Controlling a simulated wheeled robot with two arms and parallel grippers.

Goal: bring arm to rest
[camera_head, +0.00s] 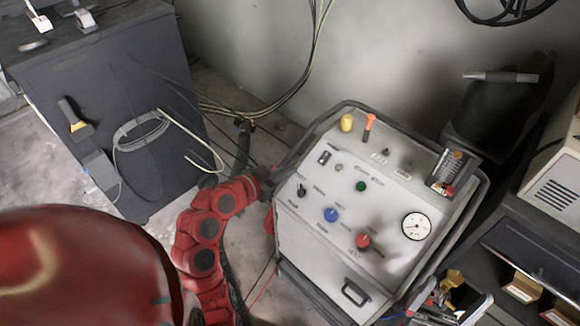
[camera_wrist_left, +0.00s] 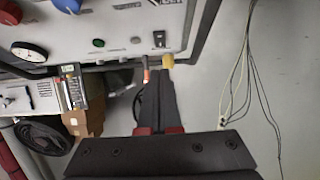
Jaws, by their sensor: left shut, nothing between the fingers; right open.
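My left arm (camera_head: 205,240) is red and reaches up to the left edge of the grey control panel (camera_head: 320,190). In the left wrist view my left gripper (camera_wrist_left: 155,78) is shut and empty. Its dark fingertips point at the panel's edge, near a yellow knob (camera_wrist_left: 168,61) and an orange-handled piece (camera_wrist_left: 146,75); contact cannot be told. In the head view its fingers are hard to tell from the panel's dark rail. My right gripper (camera_head: 452,288) appears open at the bottom right, beside the panel's lower right corner, partly cut off and cluttered by things behind it.
The panel carries a blue knob (camera_head: 331,215), a red knob (camera_head: 363,241) and a round gauge (camera_head: 416,226). A dark cabinet (camera_head: 150,110) stands at the left. Cables (camera_head: 300,80) hang along the wall. Dark shelving with small boxes (camera_head: 522,288) is at the right.

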